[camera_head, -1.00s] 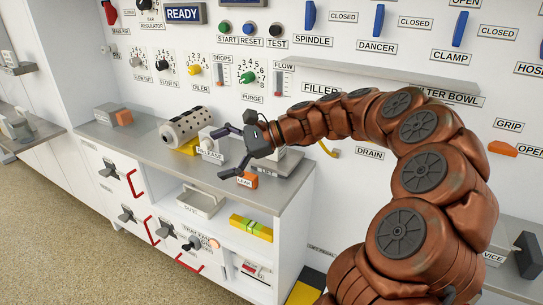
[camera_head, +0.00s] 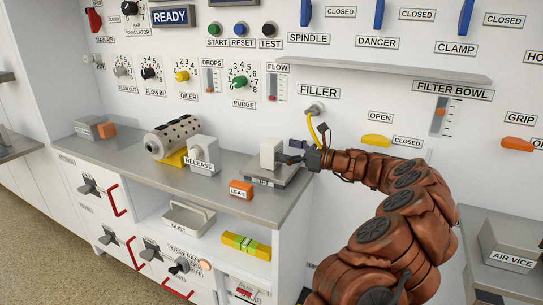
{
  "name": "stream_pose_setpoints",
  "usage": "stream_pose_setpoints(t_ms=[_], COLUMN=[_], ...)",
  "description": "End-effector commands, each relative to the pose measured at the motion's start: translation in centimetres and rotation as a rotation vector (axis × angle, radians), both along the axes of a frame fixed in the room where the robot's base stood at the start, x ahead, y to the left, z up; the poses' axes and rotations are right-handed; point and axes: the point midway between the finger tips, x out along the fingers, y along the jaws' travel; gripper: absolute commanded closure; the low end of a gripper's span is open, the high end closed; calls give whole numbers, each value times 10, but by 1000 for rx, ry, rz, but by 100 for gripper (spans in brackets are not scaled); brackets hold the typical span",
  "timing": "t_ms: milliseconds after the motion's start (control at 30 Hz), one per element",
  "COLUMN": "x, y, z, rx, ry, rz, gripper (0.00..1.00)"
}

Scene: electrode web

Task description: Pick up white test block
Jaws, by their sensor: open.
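The white test block (camera_head: 268,153) stands upright on a low grey platform (camera_head: 283,178) near the right end of the grey counter. My gripper (camera_head: 289,151) is at the right side of the block, with its dark open fingers pointing left toward it. Fingertips are very close to the block or touching it; I cannot tell which, nor whether a finger passes behind it. The block rests on the platform and is not gripped.
A RELEASE box (camera_head: 202,155), a perforated cylinder on a yellow base (camera_head: 174,159) and an orange LEAK block (camera_head: 241,189) stand to the left. A yellow filler hose (camera_head: 312,128) hangs just above my gripper. The wall panel is close behind.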

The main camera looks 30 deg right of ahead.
Motion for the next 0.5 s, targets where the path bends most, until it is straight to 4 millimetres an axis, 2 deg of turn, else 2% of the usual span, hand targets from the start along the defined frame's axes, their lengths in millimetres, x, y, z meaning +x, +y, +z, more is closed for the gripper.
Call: stream_pose_setpoints(t_ms=[300,500], x=[37,45], y=[18,23], z=[-1,1], rx=[-3,-1], ry=[1,0], rz=[4,3], gripper=[0,0])
